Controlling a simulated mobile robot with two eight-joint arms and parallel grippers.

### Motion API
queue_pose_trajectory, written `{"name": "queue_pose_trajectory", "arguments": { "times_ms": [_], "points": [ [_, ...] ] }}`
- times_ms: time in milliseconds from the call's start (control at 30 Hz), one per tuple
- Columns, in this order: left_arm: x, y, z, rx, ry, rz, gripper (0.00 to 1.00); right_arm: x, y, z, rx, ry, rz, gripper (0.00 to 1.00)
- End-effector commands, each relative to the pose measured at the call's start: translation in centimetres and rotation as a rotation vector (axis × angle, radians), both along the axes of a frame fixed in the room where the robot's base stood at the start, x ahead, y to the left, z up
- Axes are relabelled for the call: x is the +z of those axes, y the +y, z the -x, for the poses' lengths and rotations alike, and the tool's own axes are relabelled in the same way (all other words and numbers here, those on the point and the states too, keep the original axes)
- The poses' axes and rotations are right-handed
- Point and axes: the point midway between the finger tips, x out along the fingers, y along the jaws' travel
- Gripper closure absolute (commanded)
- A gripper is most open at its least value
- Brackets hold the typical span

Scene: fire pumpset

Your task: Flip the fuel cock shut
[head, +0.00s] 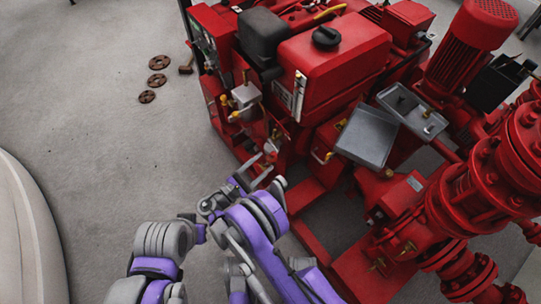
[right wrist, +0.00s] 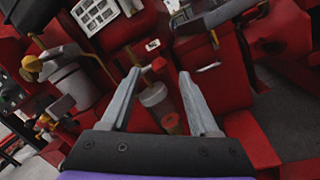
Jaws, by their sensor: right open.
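My right gripper (head: 267,160) is at the front of the red pumpset (head: 335,60), low beside the engine and below the fuel tank. In the right wrist view, its two grey fingers (right wrist: 159,74) are spread with nothing held. A small brass-coloured fitting (right wrist: 158,66), which looks like the fuel cock, shows between and beyond the fingertips, with a pale clear bowl (right wrist: 153,95) close to it. I cannot tell how its lever is turned or whether a finger touches it. In the head view the gripper and small parts hide the cock. My left gripper does not show clearly.
A grey tray (head: 367,135) and a red panel with brass fittings (head: 330,150) are right of the gripper. A filter with yellow fittings (head: 243,97) is to its upper left. Large red pipes (head: 490,180) fill the right. Rusty discs (head: 157,80) lie on open floor at left.

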Motion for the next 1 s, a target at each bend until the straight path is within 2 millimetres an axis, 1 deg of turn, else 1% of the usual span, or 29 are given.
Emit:
{"name": "queue_pose_trajectory", "arguments": {
  "times_ms": [33, 100, 300, 467, 1000],
  "points": [
    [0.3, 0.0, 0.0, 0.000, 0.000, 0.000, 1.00, 0.0, 0.9, 0.7, 0.003, 0.000, -0.001, 0.39],
    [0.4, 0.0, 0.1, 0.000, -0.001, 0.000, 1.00, -0.2, 1.8, 1.6, 0.002, 0.001, -0.001, 0.39],
    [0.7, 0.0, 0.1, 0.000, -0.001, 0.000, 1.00, -0.5, 3.4, 3.2, 0.001, 0.001, -0.001, 0.39],
    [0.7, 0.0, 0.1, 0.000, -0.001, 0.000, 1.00, -0.6, 3.7, 3.5, -0.001, 0.001, 0.000, 0.39],
    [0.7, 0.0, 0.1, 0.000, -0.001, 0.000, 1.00, -0.6, 3.7, 3.5, 0.000, 0.001, 0.001, 0.39]
  ]
}}
